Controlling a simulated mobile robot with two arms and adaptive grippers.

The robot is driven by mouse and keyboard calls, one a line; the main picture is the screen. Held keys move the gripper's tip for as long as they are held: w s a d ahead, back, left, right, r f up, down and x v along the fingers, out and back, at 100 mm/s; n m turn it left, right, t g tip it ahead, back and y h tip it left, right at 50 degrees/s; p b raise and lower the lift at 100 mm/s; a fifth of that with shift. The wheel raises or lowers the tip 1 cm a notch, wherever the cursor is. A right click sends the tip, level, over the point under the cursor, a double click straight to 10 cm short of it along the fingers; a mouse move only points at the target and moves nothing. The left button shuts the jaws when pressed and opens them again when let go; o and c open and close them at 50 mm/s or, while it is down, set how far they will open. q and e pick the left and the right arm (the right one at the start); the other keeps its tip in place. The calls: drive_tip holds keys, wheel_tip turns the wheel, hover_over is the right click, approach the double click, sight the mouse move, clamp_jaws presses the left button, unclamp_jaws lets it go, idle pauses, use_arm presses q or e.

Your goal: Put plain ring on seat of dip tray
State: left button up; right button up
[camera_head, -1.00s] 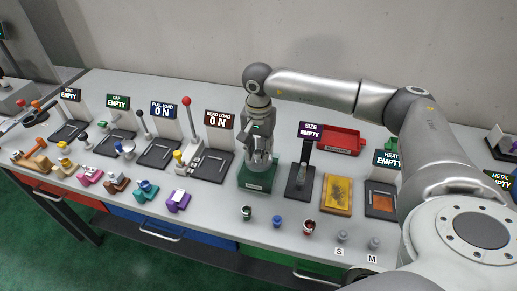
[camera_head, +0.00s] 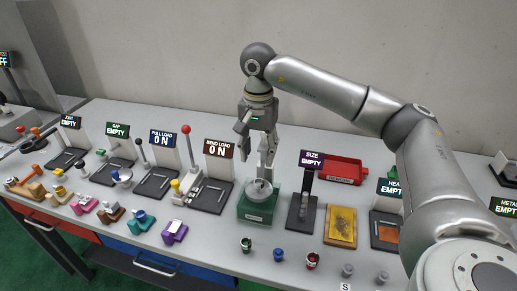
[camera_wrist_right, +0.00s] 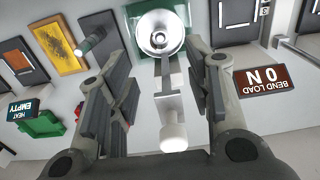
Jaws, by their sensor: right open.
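The dip tray appears to be the green block (camera_head: 257,211) with a white label, at the middle of the bench. A silver round piece (camera_head: 259,189) sits on its top. I cannot tell the plain ring apart from the seat. My right gripper (camera_head: 266,163) points down above the green block. Its fingers (camera_wrist_right: 165,92) are spread, with nothing clamped between them. My left gripper is not in view.
The SIZE stand (camera_head: 303,210) is right of the green block, with a red tray (camera_head: 341,170) behind. The BEND LOAD station (camera_head: 211,192) is close on the left. Small coloured parts, including a blue one (camera_head: 278,255), stand along the front edge.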

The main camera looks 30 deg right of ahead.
drive_tip(key=shift+r, duration=1.25)
